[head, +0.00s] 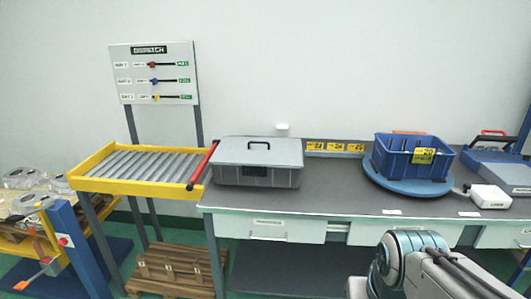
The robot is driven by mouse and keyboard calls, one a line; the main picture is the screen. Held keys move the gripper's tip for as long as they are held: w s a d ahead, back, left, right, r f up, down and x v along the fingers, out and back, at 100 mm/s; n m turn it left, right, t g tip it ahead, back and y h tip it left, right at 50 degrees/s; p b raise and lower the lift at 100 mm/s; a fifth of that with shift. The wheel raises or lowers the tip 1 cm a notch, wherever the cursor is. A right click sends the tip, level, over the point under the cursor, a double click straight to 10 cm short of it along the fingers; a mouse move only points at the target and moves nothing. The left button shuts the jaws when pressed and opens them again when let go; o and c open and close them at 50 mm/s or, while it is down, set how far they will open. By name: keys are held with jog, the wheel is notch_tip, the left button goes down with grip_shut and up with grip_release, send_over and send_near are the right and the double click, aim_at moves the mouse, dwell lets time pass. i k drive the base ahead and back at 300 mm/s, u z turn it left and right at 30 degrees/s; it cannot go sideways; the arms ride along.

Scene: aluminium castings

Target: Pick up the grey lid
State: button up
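The grey lid (262,151) has a dark handle on top and lies on a grey box (228,178). The box stands at the left end of the dark-topped workbench (318,200), beside the roller conveyor. Part of my arm shows at the bottom right of the head view, in front of the bench. My gripper is not visible in this frame.
A yellow-framed roller conveyor (90,184) with a red bar (203,165) adjoins the bench's left end. A blue crate (405,158) stands on a round blue turntable (378,180) to the right. The bench top between box and turntable is mostly clear.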

aim_at(268, 151)
jog(key=u, duration=0.3)
jog(key=i, duration=0.3)
jog(key=u, duration=0.95)
jog(key=i, duration=1.4)
jog(key=z, duration=0.9)
jog(key=i, duration=0.4)
jog(key=z, duration=0.35)
